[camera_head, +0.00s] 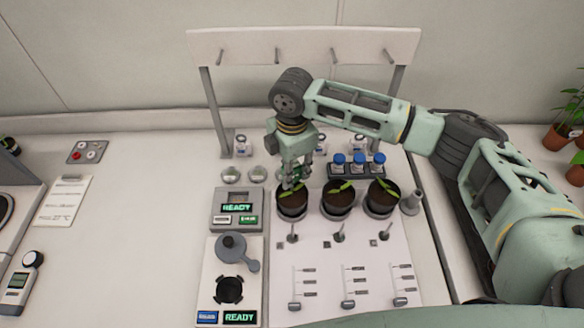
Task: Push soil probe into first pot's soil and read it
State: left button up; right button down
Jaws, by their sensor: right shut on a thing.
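Three dark pots with soil and green seedlings stand in a row: the left pot (292,207), the middle pot (337,208) and the right pot (382,207). My right gripper (291,181) points down over the back of the left pot, close above its seedling and soil. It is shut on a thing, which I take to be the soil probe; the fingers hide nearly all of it. I cannot tell whether its tip touches the soil. My left gripper is not in view. A grey unit (238,211) left of the pots shows READY on its screen.
Blue-capped bottles (358,163) stand in a dark rack behind the pots. Small tools and labels lie on the white mat (325,262) in front. A second device (232,283) also shows READY. A pegged rack (305,47) stands behind. The bench at left is largely clear.

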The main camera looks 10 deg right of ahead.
jog(key=c, duration=1.4)
grip_release()
notch_tip(320, 180, up, 12)
